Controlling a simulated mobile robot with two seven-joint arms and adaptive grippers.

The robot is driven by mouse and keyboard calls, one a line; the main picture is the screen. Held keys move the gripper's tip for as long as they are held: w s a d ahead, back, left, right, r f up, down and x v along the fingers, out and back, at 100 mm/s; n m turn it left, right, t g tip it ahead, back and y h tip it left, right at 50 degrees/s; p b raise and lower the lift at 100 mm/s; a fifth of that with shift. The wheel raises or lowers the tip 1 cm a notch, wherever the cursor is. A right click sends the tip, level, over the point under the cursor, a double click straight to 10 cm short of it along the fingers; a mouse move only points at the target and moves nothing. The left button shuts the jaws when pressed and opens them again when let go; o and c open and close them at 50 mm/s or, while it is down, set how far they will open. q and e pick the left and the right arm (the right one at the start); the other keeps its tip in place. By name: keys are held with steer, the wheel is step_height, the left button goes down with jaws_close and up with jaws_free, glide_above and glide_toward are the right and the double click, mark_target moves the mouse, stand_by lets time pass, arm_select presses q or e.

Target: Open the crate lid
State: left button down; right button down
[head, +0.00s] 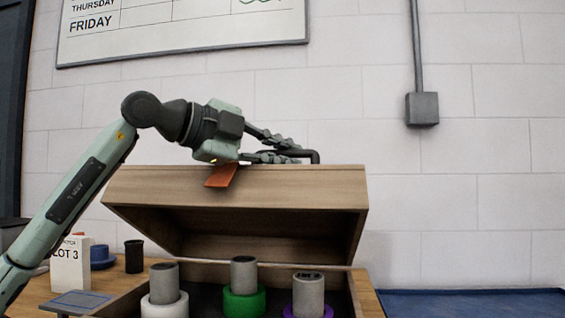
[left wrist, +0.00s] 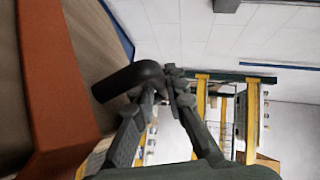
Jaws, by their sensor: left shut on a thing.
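The wooden crate lid (head: 240,188) is raised and tilted open above the crate (head: 210,272), with its dark inside showing. A black bar handle (head: 314,155) sits at the lid's upper edge. My left gripper (head: 290,150) is shut on this handle; in the left wrist view its fingers close around the black handle (left wrist: 128,78). An orange strap or latch (head: 221,175) hangs on the lid's front below my left gripper, and it fills the left side of the left wrist view (left wrist: 48,70). My right gripper is not in view.
Grey cylinders with a white (head: 165,306), a green (head: 243,303) and a purple (head: 308,311) ring stand in the crate. A "LOT 3" card (head: 70,265), a blue item (head: 102,256) and a black cup (head: 134,256) stand at left. A blue surface (head: 470,302) lies at right.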

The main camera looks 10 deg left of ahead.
arm_select(q)
steer(key=shift+w+r, duration=0.4)
steer(key=shift+w, duration=0.05)
steer(key=c, duration=1.5)
jaws_free()
steer(key=shift+c, duration=0.2)
steer(key=shift+a, duration=0.1)
steer(key=v, duration=1.2)
steer(key=shift+r, duration=0.1)
